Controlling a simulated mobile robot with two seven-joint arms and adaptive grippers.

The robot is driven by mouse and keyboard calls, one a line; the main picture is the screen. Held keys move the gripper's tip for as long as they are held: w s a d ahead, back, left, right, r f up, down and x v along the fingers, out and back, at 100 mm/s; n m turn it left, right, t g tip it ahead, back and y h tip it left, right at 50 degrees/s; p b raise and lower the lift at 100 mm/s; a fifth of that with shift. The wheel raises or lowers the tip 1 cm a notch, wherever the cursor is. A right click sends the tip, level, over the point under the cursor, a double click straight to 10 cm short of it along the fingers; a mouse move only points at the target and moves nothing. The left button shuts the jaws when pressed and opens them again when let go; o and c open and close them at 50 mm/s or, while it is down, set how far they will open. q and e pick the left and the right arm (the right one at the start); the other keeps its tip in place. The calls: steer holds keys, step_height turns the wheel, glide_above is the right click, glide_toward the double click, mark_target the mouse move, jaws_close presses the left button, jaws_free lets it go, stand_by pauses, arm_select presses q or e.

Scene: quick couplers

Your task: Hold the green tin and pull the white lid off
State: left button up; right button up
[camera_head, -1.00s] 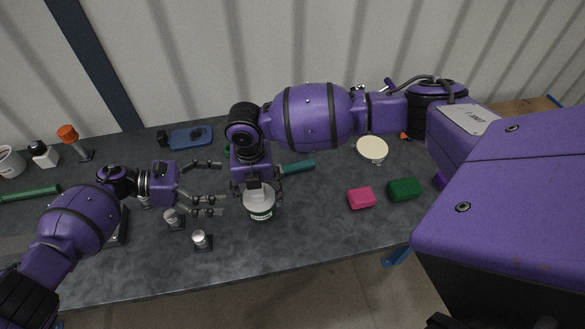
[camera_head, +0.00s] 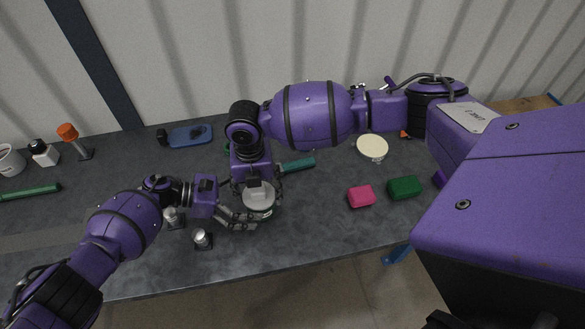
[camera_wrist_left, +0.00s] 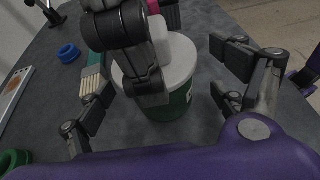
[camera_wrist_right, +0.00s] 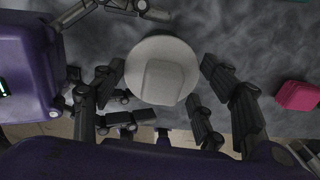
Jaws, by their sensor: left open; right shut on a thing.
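The green tin (camera_wrist_left: 172,106) stands upright on the table, with the white lid (camera_wrist_left: 182,62) on top. In the head view the lid (camera_head: 258,201) shows below my right wrist, and the tin is mostly hidden by the lid and my left fingers. From above, the lid (camera_wrist_right: 163,50) is round with a raised block in its middle.
Two small metal-topped fittings (camera_head: 202,239) stand left of the tin. A teal-handled tool (camera_head: 298,165) lies behind it. A pink block (camera_head: 361,197), a green block (camera_head: 404,188) and a cream disc (camera_head: 372,149) are to the right. The table front right of the tin is clear.

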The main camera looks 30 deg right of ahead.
arm_select(q)
steer(key=shift+x, duration=1.2)
arm_select(e)
steer(key=shift+w+r, duration=0.1)
arm_select(q)
steer(key=c, duration=1.7)
arm_select(e)
steer(key=shift+a, duration=0.1)
arm_select(q)
steer(key=o, duration=1.7)
steer(key=shift+w+a, duration=0.1)
steer(key=shift+a, duration=0.05)
steer(key=shift+v, duration=0.75)
